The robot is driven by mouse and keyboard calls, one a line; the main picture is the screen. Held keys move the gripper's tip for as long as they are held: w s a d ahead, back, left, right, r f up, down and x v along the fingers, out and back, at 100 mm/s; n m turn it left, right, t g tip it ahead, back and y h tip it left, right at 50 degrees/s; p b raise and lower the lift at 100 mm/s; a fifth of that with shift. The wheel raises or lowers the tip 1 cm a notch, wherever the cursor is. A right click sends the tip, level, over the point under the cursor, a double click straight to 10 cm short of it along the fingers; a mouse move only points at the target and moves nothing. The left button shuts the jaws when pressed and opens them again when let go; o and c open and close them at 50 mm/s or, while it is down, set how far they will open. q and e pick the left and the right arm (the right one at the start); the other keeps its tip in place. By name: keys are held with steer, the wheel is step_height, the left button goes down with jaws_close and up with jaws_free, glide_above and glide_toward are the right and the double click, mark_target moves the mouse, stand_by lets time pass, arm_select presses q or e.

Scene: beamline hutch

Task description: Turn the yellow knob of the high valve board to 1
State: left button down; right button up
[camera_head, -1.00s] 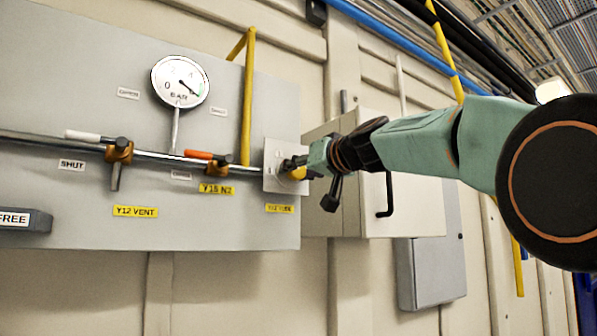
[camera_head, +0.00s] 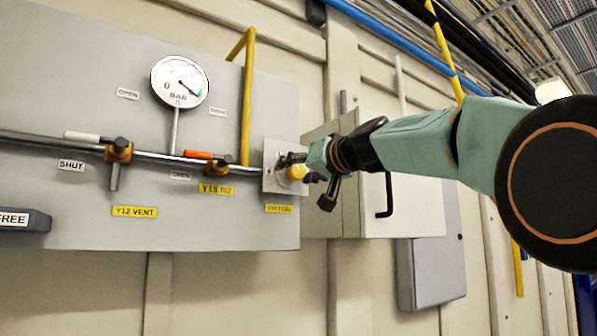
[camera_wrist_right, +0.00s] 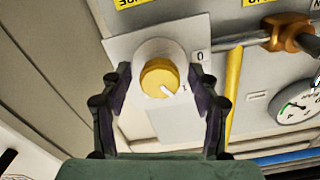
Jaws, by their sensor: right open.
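The yellow knob (camera_head: 297,172) sits on a pale square plate (camera_head: 271,183) at the right end of the grey valve board (camera_head: 60,90). In the right wrist view the knob (camera_wrist_right: 157,78) is round, with a white pointer mark slanting to the lower right. A "0" (camera_wrist_right: 200,56) is printed on the plate; a small mark beside the pointer is too small to read surely. My right gripper (camera_wrist_right: 159,74) is open, with its dark fingers on either side of the knob and gaps showing. It also shows in the head view (camera_head: 299,167). My left gripper is out of view.
A gauge (camera_head: 180,81), a pipe with white (camera_head: 82,135) and orange (camera_head: 198,154) lever handles, and yellow labels are left of the knob. A yellow pipe (camera_head: 248,100) stands close by. A pale cabinet (camera_head: 405,205) with a black handle is behind my right arm.

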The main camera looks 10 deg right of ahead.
steer(key=shift+s, duration=0.1)
steer(key=v, duration=0.7)
steer(key=shift+s, duration=0.2)
stand_by(0.4)
